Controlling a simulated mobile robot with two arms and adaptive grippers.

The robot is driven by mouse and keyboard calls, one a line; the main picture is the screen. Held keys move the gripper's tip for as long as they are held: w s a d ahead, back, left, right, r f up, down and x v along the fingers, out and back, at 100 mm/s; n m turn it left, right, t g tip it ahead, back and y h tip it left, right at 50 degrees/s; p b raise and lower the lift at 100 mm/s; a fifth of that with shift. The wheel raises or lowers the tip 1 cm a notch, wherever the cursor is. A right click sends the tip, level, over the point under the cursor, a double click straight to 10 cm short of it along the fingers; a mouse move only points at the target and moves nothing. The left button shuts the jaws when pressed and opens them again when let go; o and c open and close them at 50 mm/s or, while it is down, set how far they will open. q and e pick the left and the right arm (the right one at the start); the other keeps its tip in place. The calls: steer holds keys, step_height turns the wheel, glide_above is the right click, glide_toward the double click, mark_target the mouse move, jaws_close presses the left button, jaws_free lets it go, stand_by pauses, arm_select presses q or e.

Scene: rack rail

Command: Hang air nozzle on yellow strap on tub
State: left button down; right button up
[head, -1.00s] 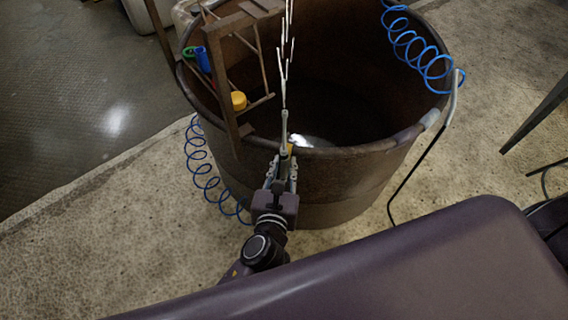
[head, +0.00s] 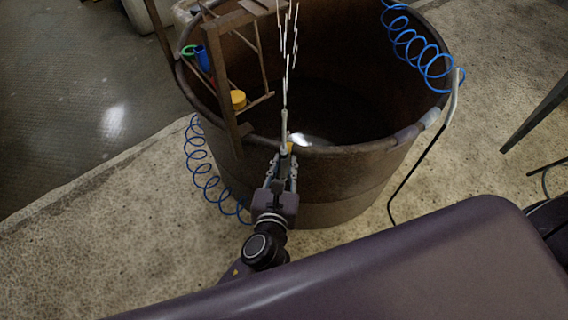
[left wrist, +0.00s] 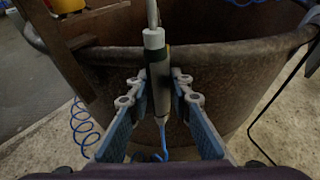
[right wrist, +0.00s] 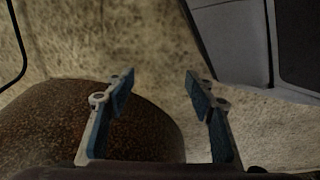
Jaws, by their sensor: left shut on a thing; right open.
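The air nozzle (head: 284,126) stands upright at the near rim of the brown tub (head: 345,165), with thin white streaks above its tip. In the left wrist view the nozzle (left wrist: 157,75) has a grey collar, a dark body and a blue hose at its lower end. My left gripper (head: 282,165) is shut on its body, just outside the tub wall. A small yellow patch (head: 290,146) shows right behind the nozzle at the rim; it may be the yellow strap, mostly hidden. My right gripper (right wrist: 158,82) is open and empty in the right wrist view.
A brown rack (head: 222,85) hangs over the tub's left rim, holding a yellow-lidded item (head: 238,99) and a blue item (head: 203,58). A coiled blue hose (head: 203,165) hangs outside left; another coil (head: 415,45) and a bent pipe (head: 440,125) are at right.

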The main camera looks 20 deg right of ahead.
mark_target(283, 175)
arm_select(q)
steer(key=shift+w+f, duration=0.1)
steer(key=shift+f+b, duration=0.3)
steer(key=shift+f, duration=0.35)
arm_select(e)
steer(key=shift+w+a+r, duration=0.15)
steer(key=shift+w+r, duration=0.75)
steer(key=shift+r, duration=0.15)
arm_select(q)
steer(key=shift+f, duration=0.25)
arm_select(e)
steer(key=shift+w, duration=0.1)
arm_select(q)
steer(key=shift+f+b, duration=0.3)
steer(key=shift+b, duration=0.05)
steer(key=shift+f, duration=0.15)
arm_select(e)
steer(key=shift+w+a+r, duration=0.2)
steer(key=shift+w+r, duration=0.55)
steer(key=shift+r, duration=0.15)
arm_select(q)
steer(key=shift+f, duration=0.2)
arm_select(e)
steer(key=shift+r, duration=0.2)
arm_select(q)
steer(key=shift+f, duration=0.1)
arm_select(e)
steer(key=shift+r, duration=0.3)
